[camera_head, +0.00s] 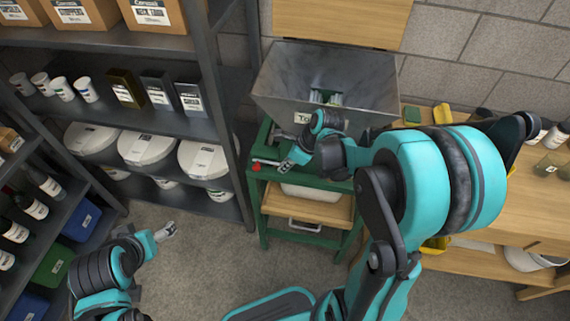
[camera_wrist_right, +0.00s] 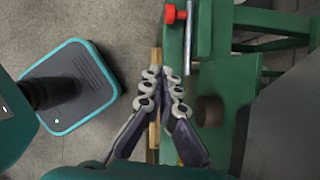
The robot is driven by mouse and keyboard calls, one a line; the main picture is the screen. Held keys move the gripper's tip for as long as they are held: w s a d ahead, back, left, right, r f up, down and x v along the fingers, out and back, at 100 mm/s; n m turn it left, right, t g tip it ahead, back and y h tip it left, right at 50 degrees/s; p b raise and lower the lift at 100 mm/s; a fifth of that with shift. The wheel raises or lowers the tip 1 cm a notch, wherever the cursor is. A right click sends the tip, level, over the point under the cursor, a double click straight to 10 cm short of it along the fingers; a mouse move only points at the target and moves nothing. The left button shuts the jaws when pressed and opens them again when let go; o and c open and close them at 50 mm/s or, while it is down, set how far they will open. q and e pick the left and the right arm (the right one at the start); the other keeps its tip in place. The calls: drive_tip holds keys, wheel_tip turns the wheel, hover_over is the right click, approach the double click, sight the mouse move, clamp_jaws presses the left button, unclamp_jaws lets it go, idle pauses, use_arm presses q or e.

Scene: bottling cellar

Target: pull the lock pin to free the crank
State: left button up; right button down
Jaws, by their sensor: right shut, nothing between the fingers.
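A red knob (camera_head: 256,166) shows at the left front edge of the green stand (camera_head: 263,209), with a thin grey metal bar (camera_head: 270,162) beside it. In the right wrist view the red knob (camera_wrist_right: 170,14) and the upright metal bar (camera_wrist_right: 188,30) are near the top, beyond my fingertips. I cannot tell pin from crank for certain. My right gripper (camera_head: 287,164) is shut and empty, just right of the knob and apart from it; its fingertips meet in the wrist view (camera_wrist_right: 162,82). My left gripper (camera_head: 168,230) is over the floor, away from the stand; its jaws are unclear.
A metal hopper (camera_head: 279,87) sits on top of the stand. A brown rounded part (camera_wrist_right: 210,111) lies beside the green frame in the wrist view. Shelves (camera_head: 225,60) with tubs stand at left, and a wooden bench (camera_head: 530,205) at right. The floor in front is clear.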

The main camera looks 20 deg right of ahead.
sight(259, 168)
drive_tip(key=w+a+f+b, duration=0.1)
drive_tip(key=w+a+f, duration=0.1)
drive_tip(key=w+a+f+b, duration=0.1)
drive_tip(key=w+a+f, duration=0.1)
drive_tip(key=shift+w+a+f+b, duration=0.2)
drive_tip(key=shift+a+b, duration=0.15)
drive_tip(key=shift+b, duration=0.05)
drive_tip(key=shift+w+a+r, duration=0.1)
drive_tip(key=shift+w+a, duration=0.4)
drive_tip(key=shift+a, duration=0.2)
drive_tip(key=shift+w, duration=0.1)
